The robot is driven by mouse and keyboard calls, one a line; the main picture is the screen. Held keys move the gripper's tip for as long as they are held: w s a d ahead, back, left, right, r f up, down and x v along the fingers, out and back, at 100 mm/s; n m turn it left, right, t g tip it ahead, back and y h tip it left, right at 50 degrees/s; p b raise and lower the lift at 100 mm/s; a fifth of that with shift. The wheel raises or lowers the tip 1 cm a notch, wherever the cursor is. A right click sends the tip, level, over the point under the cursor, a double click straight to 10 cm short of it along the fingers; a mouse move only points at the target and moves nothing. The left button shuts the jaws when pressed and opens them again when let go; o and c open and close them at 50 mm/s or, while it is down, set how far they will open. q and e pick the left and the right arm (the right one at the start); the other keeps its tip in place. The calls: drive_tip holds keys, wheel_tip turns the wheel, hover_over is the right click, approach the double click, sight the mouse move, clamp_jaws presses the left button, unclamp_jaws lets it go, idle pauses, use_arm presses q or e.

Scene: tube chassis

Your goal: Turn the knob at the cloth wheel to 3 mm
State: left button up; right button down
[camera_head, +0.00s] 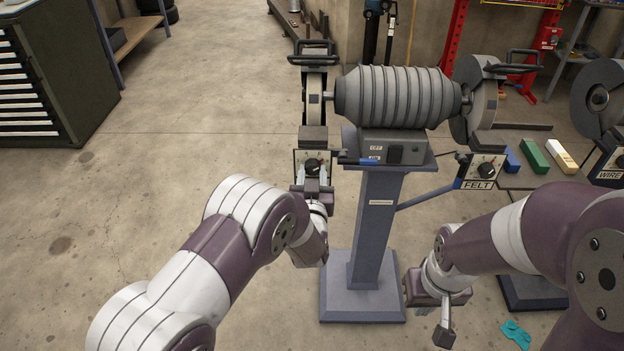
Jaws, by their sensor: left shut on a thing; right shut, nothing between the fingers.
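A bench grinder (394,98) with a ribbed grey body stands on a blue-grey pedestal (377,220). At its left end is a wheel (315,88); below it is a pale dial panel with a black knob (312,165). My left gripper (313,175) reaches up to this knob and is shut on it. The gripper hides the panel's lower part, so its name label and the exact setting cannot be read. The right wheel's panel reads FELT and has its own black knob (486,168). My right gripper (443,335) is shut and empty, pointing down right of the pedestal.
Another machine's wheel and a WIRE panel (609,172) stand at the far right. Blue, green and yellow-white blocks (534,155) lie between. A teal cloth (516,333) lies on the floor. A drawer cabinet (48,95) stands at left; the floor between is clear.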

use_arm(q)
drive_tip(key=n+b, duration=0.1)
drive_tip(key=n, duration=0.1)
drive_tip(key=n+b, duration=0.1)
drive_tip(key=shift+f+n, duration=0.2)
drive_tip(key=shift+n, duration=0.2)
drive_tip(key=n+b, duration=0.3)
drive_tip(key=shift+d, duration=0.1)
drive_tip(key=n+b, duration=1.2)
drive_tip(key=b, duration=0.1)
drive_tip(key=shift+d+b, duration=0.1)
drive_tip(key=shift+b, duration=0.2)
drive_tip(key=shift+r+n+b, duration=0.35)
drive_tip(key=shift+n+b, duration=0.85)
drive_tip(key=shift+b, duration=0.2)
drive_tip(key=o, duration=1.1)
drive_tip(key=shift+c, duration=0.2)
drive_tip(key=shift+s+r, duration=0.1)
